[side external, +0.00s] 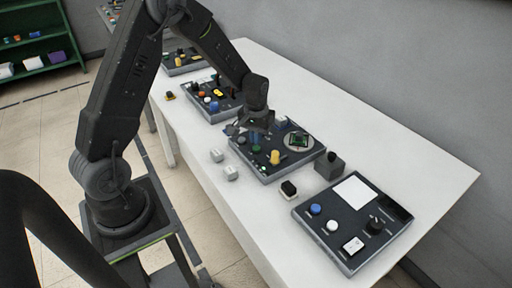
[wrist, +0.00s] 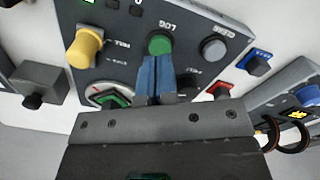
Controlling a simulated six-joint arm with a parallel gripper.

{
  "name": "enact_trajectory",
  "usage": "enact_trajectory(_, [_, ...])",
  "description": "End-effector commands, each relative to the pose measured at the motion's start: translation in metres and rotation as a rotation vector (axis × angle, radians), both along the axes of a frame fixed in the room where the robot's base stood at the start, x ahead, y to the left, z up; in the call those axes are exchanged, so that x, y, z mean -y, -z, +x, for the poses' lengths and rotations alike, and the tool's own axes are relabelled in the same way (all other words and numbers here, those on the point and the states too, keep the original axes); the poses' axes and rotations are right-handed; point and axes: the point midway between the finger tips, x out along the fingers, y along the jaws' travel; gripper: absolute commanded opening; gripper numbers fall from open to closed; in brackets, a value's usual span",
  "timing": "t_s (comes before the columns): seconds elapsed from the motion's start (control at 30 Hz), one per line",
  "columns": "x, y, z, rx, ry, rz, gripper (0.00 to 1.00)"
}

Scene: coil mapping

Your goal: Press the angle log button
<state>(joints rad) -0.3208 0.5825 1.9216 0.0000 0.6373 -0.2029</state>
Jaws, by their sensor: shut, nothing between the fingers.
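The middle dark panel (side external: 262,172) lies on the white table. In the wrist view, a round green button (wrist: 160,43) sits on it beside the printed word LOG. The green button also shows in the side view (side external: 256,149). My gripper (wrist: 157,62) is shut and empty, its blue-grey fingers pointing at the green button. The tips overlap the button's lower edge in the wrist view; I cannot tell whether they touch it. In the side view my gripper (side external: 256,128) is over the panel's far left part and hides some of it.
A yellow knob (wrist: 86,46) and a grey button (wrist: 213,49) flank the green button. A dial with a green part (side external: 299,141) is on the same panel. Small white blocks (side external: 231,173), a black-topped block (side external: 288,190) and a dark box (side external: 329,165) stand nearby. Another panel (side external: 352,222) lies at right.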

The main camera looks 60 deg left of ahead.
Motion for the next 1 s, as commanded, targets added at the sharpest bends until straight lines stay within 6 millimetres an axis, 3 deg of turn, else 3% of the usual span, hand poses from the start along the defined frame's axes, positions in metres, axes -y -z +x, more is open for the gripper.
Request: enact_trajectory(1.0, [0.000, 0.025, 0.000, 0.000, 0.000, 0.000, 0.00])
